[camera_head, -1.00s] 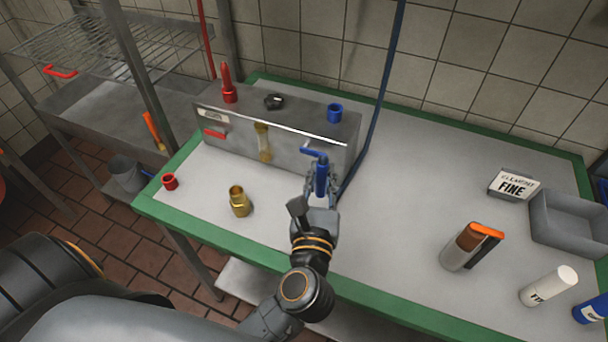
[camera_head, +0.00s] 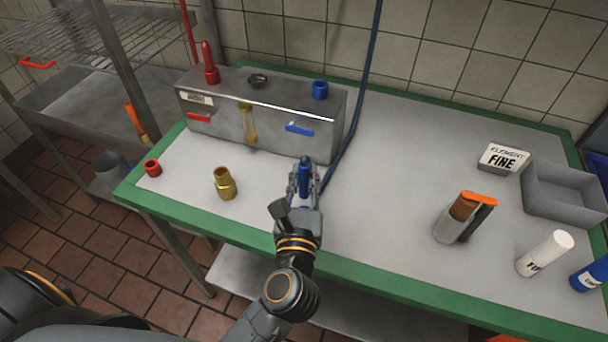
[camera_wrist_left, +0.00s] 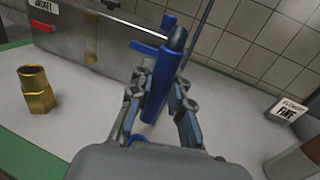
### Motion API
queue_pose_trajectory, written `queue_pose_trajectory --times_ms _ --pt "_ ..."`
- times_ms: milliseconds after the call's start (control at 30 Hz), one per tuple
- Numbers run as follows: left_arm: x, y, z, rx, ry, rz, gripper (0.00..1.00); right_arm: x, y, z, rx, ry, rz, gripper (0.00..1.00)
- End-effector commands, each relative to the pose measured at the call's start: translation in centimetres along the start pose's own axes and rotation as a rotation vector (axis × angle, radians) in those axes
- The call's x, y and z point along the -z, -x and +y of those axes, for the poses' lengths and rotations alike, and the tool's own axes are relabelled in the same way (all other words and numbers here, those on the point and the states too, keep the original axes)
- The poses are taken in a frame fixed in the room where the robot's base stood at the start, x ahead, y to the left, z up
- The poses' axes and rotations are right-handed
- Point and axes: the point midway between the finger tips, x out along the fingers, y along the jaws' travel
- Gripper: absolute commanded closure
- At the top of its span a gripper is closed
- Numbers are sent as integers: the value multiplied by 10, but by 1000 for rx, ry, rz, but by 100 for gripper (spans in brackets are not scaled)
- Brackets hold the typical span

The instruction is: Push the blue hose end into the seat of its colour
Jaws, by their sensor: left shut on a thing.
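My left gripper (camera_head: 303,178) is shut on the blue hose end (camera_head: 304,170), which points up with its dark rounded tip on top. It stands in front of the metal box (camera_head: 221,122), below the blue lever (camera_head: 299,129). The left wrist view shows the blue hose end (camera_wrist_left: 160,82) between the fingers, tilted a little right. The blue seat, a short blue ring (camera_head: 320,89), sits on the box top at the right end, apart from the hose end. The blue hose (camera_head: 346,152) runs down past the box's right side. My right gripper is out of view.
A brass fitting (camera_head: 224,184) and a red ring (camera_head: 152,168) sit at the table's left. A canister (camera_head: 460,220) and grey tray (camera_head: 562,200) are at right.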

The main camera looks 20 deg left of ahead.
Motion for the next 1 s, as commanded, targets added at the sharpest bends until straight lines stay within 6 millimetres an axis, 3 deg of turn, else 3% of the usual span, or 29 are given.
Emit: queue_pose_trajectory --times_ms 500,1000 --pt "48 0 0 0 0 -2 100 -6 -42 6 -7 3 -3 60" --pt "51 0 0 0 0 -1 100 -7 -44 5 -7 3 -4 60"
